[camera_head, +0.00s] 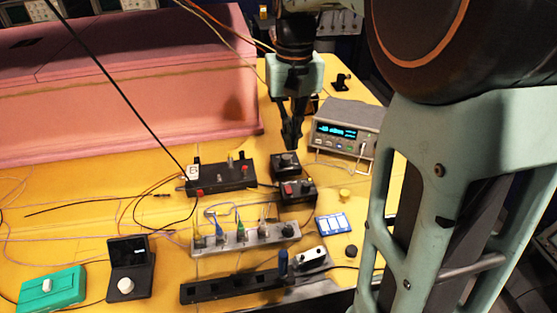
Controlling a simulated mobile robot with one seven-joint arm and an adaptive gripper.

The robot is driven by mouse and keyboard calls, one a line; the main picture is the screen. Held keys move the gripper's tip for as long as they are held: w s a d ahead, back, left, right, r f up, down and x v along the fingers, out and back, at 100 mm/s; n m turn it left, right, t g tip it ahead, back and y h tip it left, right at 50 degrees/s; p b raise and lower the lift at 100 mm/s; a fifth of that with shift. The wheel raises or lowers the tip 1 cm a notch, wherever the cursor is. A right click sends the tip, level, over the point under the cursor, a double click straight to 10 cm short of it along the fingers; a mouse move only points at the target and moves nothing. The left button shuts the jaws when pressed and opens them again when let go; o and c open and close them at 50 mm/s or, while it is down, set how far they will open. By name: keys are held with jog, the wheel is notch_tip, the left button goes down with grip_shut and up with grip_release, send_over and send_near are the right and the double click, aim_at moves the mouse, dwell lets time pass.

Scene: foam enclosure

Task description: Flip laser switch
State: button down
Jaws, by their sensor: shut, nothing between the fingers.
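My gripper (291,143) points down, its dark fingers shut and empty. Its tips are just above or at the back of a small black box with a round knob or switch (285,161); I cannot tell whether they touch. Just in front of that box is a second small black box (297,194) with a red button on its top. To the left is a longer black box (220,177) with a red button and a small upright lever. No readable label shows which of these is the laser switch.
A grey instrument with a lit display (346,130) stands right of the gripper. A grey connector strip (246,238), a black slotted rail (235,287), a green box (51,288) and loose cables lie in front. A pink foam enclosure (120,90) fills the back left.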

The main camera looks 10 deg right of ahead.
aim_at(290, 191)
jog(key=shift+f, duration=0.1)
notch_tip(290, 191, down, 14)
jog(key=shift+r, duration=0.1)
dwell(0.5)
jog(key=shift+d+f+b, duration=0.15)
jog(key=shift+f+b, duration=0.05)
jog(key=shift+b, duration=0.35)
